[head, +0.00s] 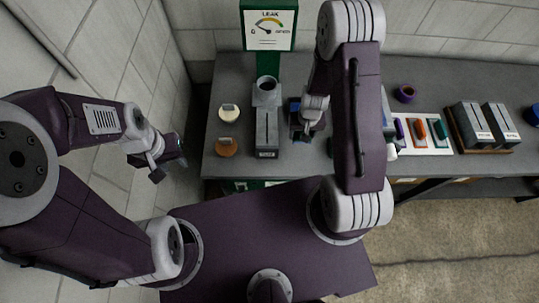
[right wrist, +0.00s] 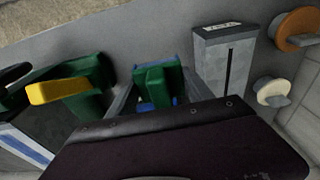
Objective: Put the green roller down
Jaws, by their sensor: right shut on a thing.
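My right gripper (head: 306,125) hangs over the bench, just right of the grey slotted box. In the right wrist view it is shut on a green piece with blue parts (right wrist: 158,84), which I take to be the green roller. In the head view my gripper and arm largely hide the held piece. I cannot tell whether it touches the bench top (head: 345,93). My left gripper (head: 171,163) is off the bench's left end, near the wall, with nothing visible in it; its finger gap is unclear.
The grey slotted box (head: 267,130) stands close beside the right gripper, with cream (head: 229,113) and orange (head: 227,147) discs to its left. A white tray (head: 442,148) with coloured pieces, a purple ring (head: 405,93) and grey blocks (head: 473,125) lie to the right.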

